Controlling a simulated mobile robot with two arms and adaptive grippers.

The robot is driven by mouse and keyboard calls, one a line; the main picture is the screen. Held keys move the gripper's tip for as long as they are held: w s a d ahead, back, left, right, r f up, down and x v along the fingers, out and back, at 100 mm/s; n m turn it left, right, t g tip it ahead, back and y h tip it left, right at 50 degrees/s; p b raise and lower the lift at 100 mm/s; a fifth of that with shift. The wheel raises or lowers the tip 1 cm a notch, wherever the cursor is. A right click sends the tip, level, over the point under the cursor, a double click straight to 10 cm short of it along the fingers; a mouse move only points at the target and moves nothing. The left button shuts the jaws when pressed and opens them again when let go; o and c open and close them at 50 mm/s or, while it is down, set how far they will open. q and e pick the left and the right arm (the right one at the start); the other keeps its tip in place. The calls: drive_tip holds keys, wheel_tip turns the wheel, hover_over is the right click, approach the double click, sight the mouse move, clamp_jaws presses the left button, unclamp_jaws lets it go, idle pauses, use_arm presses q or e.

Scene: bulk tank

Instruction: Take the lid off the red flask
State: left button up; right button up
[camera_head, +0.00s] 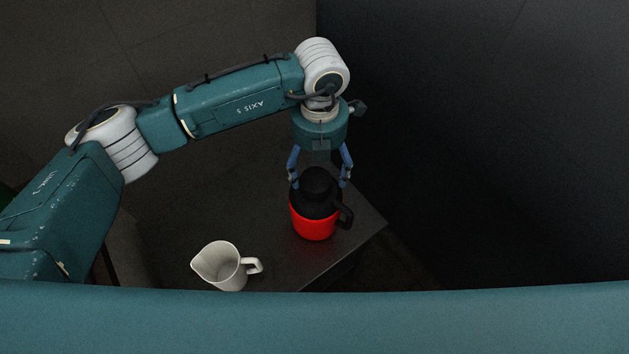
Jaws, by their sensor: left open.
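The red flask (314,228) stands upright on a dark table, near its right corner. Its lower part is red, its upper part is black, and a black handle points to the right. A black rounded lid (318,184) sits on its top. My left gripper (320,180) points down from above, its blue fingers open on either side of the lid. I cannot tell whether the fingers touch the lid. My right gripper is not in view.
A white pitcher (222,266) stands on the table to the left of the flask and nearer to me, its handle to the right. Dark walls rise behind and to the right.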

sight(316, 180)
use_arm(q)
drive_tip(key=f, duration=0.1)
drive_tip(key=f+p, duration=0.1)
drive_tip(key=f, duration=0.1)
drive_tip(key=shift+s+a+f, duration=0.25)
drive_tip(key=shift+a+f, duration=0.05)
drive_tip(key=shift+f+p, duration=0.3)
drive_tip(key=shift+f, duration=0.25)
drive_tip(key=c, duration=0.8)
drive_tip(key=shift+c, duration=0.2)
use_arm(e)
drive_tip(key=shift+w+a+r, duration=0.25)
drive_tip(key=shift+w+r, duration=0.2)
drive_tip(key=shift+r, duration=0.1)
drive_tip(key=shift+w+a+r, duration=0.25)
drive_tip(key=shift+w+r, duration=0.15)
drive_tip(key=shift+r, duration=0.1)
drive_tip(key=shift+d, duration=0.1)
